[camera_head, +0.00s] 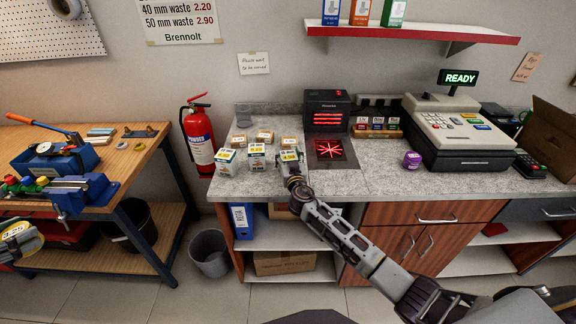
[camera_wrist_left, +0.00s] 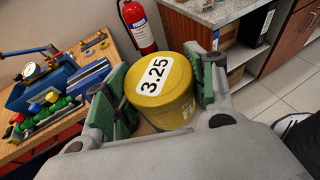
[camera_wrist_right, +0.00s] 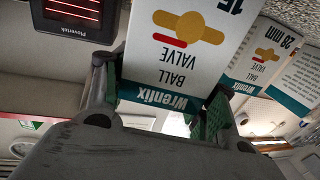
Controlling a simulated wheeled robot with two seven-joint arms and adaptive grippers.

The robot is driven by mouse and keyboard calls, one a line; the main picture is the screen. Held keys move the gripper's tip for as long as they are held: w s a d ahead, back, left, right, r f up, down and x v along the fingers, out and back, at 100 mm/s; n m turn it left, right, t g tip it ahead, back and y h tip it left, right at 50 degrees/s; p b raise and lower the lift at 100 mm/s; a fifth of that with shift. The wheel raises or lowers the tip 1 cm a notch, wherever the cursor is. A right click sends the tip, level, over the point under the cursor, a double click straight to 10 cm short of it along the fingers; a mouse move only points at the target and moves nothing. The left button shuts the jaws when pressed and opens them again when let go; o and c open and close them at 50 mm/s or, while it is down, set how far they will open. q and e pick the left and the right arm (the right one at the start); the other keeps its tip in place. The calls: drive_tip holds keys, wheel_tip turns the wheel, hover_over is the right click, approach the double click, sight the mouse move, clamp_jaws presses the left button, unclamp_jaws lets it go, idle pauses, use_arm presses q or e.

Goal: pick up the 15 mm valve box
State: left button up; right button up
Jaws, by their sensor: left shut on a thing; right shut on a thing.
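The 15 mm valve box (camera_head: 289,156) is at the right end of the front row of boxes on the grey counter. In the right wrist view the white and teal box (camera_wrist_right: 180,50) appears upside down, marked 15 and BALL VALVE, between the green finger pads. My right gripper (camera_head: 287,168) is shut on it. I cannot tell whether its base touches the counter. My left gripper (camera_head: 16,243) is at the far left, shut on a yellow tin (camera_wrist_left: 162,92) with a 3.25 label.
A 28 mm valve box (camera_wrist_right: 258,58) stands close beside the held box. Other boxes (camera_head: 226,161) stand left and behind. The scanner plate (camera_head: 331,152), glowing red, lies just right, before a black unit (camera_head: 327,110). A purple-wrapped item (camera_head: 412,160) and the till (camera_head: 458,128) are farther right.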

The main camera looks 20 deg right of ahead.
drive_tip(key=shift+r, duration=0.2)
use_arm(q)
drive_tip(key=shift+r, duration=0.15)
use_arm(e)
drive_tip(key=shift+r, duration=4.9)
